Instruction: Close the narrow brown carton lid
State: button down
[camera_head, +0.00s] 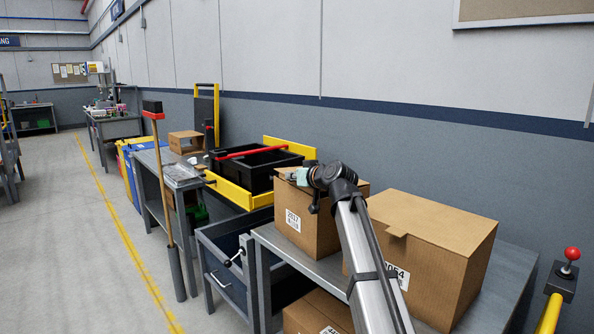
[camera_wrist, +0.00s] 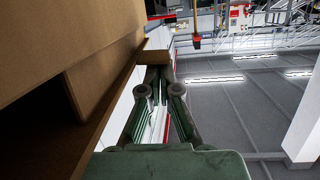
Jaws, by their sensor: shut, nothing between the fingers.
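The narrow brown carton (camera_head: 306,228), with a white label reading 2017, stands upright on the grey bench. My wrist and gripper (camera_head: 302,177) are over its top and hide much of it, so I cannot tell how far its lid is open. In the wrist view my green gripper (camera_wrist: 158,76) is shut and empty. Brown cardboard panels (camera_wrist: 50,35) fill the left side there, close beside the fingers. A small cardboard edge (camera_wrist: 154,57) shows just beyond the fingertips; I cannot tell whether they touch it.
A wider brown carton (camera_head: 440,240) stands to the right on the same bench (camera_head: 325,266), its top looking shut. Another carton (camera_head: 318,312) sits below. A black crate (camera_head: 250,168) in a yellow frame stands behind left. A long-handled tool (camera_head: 164,190) stands left. The aisle floor is clear.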

jog(key=shift+s+a+f+b, duration=0.15)
jog(key=shift+f+b, duration=0.35)
jog(key=shift+f, duration=0.95)
jog(key=shift+f, duration=0.1)
